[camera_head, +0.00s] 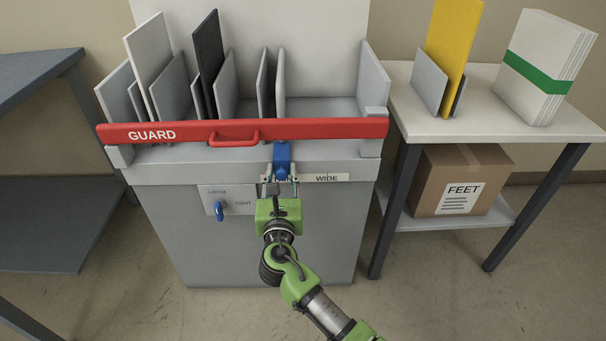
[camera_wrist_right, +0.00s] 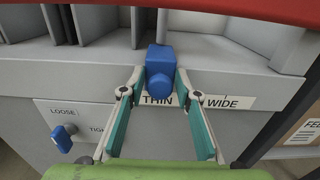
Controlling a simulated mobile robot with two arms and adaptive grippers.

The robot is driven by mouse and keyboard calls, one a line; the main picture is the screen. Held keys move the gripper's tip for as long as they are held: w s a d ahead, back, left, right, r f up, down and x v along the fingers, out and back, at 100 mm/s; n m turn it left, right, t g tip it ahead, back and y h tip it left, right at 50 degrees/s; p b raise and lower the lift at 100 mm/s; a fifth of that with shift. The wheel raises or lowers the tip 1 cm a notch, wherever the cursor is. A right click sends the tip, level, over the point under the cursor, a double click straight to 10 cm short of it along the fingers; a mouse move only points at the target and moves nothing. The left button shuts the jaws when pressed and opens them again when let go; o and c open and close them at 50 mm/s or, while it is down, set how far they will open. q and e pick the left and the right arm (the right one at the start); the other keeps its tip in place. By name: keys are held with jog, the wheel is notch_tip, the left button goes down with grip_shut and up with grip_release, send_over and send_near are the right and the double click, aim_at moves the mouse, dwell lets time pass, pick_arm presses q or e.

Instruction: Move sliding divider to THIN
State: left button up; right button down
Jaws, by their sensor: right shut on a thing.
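The blue handle (camera_head: 282,158) of the sliding divider (camera_head: 280,85) sticks out below the red guard bar, at the front edge of the grey machine. In the wrist view the handle (camera_wrist_right: 161,65) stands over the THIN label (camera_wrist_right: 158,100), to the left of the WIDE label (camera_wrist_right: 224,102). My right gripper (camera_head: 280,179) is shut on the blue handle, one finger on each side. In the head view the gripper hides the THIN label, and WIDE (camera_head: 327,178) shows to its right. My left gripper is not in view.
The red GUARD bar (camera_head: 330,129) lies across the machine front, just above the handle. A blue LOOSE/TIGHT knob (camera_head: 220,212) sits lower left. Several grey plates and boards stand in the slots behind. A side table (camera_head: 430,125) stands at the right.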

jog(key=shift+a, duration=0.15)
jog(key=c, duration=1.8)
grip_release()
jog(key=shift+a, duration=0.15)
jog(key=s, duration=1.2)
jog(key=shift+a, duration=0.15)
